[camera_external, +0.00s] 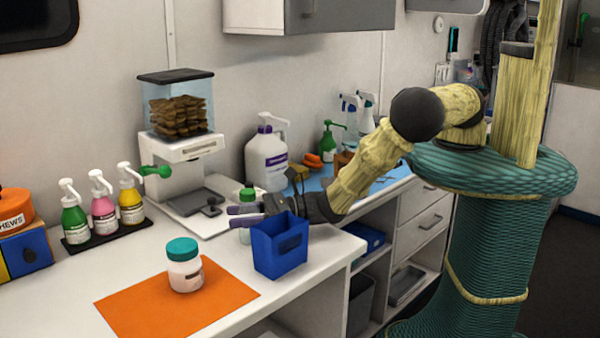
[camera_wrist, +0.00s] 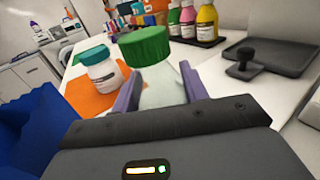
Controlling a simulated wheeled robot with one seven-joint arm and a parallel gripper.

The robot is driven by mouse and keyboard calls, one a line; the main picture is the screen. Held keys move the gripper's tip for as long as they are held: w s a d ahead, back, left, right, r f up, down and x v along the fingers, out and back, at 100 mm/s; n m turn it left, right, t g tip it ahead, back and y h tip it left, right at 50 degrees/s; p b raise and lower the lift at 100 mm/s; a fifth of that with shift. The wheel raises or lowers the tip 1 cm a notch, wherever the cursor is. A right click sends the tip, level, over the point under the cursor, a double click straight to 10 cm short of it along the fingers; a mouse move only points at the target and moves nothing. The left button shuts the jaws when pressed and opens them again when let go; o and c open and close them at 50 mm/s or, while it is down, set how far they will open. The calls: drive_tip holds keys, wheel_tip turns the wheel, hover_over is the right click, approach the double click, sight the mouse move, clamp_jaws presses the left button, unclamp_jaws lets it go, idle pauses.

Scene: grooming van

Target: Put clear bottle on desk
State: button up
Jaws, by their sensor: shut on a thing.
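A clear bottle with a green cap (camera_wrist: 146,47) is between the two purple fingers of my gripper (camera_wrist: 158,90) in the wrist view. My gripper is shut on it. In the external view the bottle (camera_external: 246,205) shows upright at my gripper (camera_external: 244,213), behind the blue bin, partly covered by the fingers. I cannot tell whether its base touches the desk. The white desk (camera_external: 85,280) runs along the wall under it.
A blue bin (camera_external: 281,250) stands close beside my gripper. A white jar with a teal lid (camera_external: 185,272) stands on an orange mat (camera_external: 135,308). A treat dispenser (camera_external: 180,140) and several pump bottles (camera_external: 103,205) line the wall. Bare desk lies left of the mat.

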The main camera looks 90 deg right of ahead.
drive_tip(key=shift+f, duration=0.2)
drive_tip(key=o, duration=1)
drive_tip(key=shift+r, duration=0.1)
drive_tip(key=shift+r, duration=0.15)
drive_tip(key=shift+s, duration=0.3)
drive_tip(key=b+v, duration=0.2)
drive_tip(key=v, duration=0.9)
drive_tip(key=shift+s+b, duration=0.2)
drive_tip(key=shift+b, duration=0.15)
